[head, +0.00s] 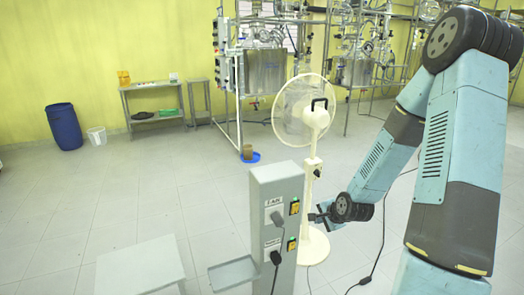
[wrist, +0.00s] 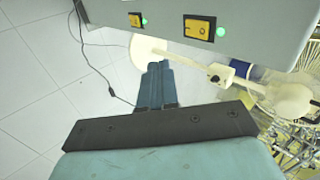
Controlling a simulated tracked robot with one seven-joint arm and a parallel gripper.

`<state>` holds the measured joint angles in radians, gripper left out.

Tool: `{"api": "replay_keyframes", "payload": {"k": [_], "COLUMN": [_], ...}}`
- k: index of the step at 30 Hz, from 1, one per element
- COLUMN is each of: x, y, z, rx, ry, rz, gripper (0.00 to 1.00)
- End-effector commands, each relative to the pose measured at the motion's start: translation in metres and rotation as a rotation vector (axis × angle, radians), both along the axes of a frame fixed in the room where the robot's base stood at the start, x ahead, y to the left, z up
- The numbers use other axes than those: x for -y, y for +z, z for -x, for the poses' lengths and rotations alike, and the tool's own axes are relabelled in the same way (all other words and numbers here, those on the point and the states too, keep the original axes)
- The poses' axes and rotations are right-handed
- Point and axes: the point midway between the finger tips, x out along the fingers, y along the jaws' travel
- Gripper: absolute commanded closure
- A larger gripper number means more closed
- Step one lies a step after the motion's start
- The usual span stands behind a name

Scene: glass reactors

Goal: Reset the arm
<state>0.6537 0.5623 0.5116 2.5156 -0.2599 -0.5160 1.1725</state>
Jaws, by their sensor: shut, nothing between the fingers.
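My arm reaches in from the right in the head view, bent down toward a grey switch pillar. My gripper (head: 318,215) is at the pillar's right side, close to its switches and apart from the fan pole as far as I can tell. In the wrist view my gripper (wrist: 157,68) points away from the camera with its fingers together and nothing between them. The grey switch pillar (head: 270,180) carries two switches with plugs below or beside them. In the wrist view the pillar (wrist: 265,20) crosses the top, with two green lights lit by its switches.
A white pedestal fan (head: 305,110) stands behind the pillar. A small grey tray (head: 233,273) and a grey stand (head: 140,268) are at the front left. Cables lie on the floor. Glass reactors (head: 265,70), a shelf table (head: 153,103) and a blue barrel (head: 64,127) stand farther back. The left floor is clear.

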Motion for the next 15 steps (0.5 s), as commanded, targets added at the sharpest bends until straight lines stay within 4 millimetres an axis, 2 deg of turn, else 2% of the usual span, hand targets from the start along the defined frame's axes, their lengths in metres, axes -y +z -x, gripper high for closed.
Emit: {"api": "replay_keyframes", "payload": {"k": [8,15], "x": [0.006,0.009], "y": [0.049,0.1], "z": [0.009,0.025], "rx": [-0.033,-0.068], "ry": [0.151,0.276], "rz": [0.238,0.429], "gripper": [1.0,1.0]}}
